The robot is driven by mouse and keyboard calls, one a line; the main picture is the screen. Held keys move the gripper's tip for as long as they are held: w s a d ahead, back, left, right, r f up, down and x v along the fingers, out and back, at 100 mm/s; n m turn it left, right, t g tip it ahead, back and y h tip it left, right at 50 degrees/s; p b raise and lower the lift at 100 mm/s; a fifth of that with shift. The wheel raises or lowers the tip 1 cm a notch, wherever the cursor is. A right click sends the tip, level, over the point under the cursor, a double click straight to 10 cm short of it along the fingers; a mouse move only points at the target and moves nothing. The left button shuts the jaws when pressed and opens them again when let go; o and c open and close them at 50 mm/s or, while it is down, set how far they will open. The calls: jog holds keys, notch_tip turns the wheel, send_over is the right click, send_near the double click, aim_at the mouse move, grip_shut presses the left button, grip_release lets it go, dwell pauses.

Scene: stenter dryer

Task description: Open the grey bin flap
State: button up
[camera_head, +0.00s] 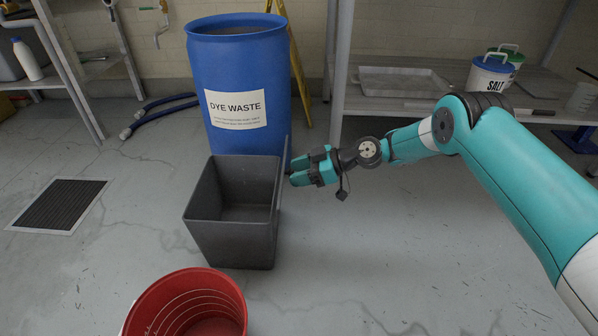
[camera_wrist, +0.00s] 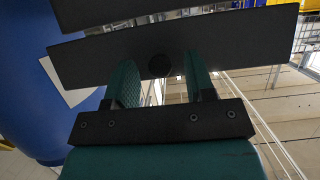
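The grey bin (camera_head: 232,245) stands on the floor in front of the blue drum, its top uncovered and its inside visible. Its flap (camera_head: 281,170) stands about upright along the bin's right side, seen nearly edge-on in the head view. My gripper (camera_head: 293,180) is just right of the flap, pointing left at it. In the wrist view a dark panel (camera_wrist: 225,45), apparently the flap, spans the picture beyond my fingers (camera_wrist: 160,85). The fingers are apart, with a small dark round part between them and nothing visibly clamped. Whether the fingertips touch the flap is unclear.
The blue dye waste drum (camera_head: 237,80) stands right behind the bin. A red bucket (camera_head: 190,305) is in front. A metal shelf (camera_head: 405,103) with a tray and salt tub stands behind my arm. The floor right of the bin is clear.

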jog(key=p+v, duration=0.7)
jog(key=v, duration=1)
jog(key=shift+d+p, duration=0.15)
jog(key=shift+p, duration=0.2)
jog(key=shift+r, duration=0.1)
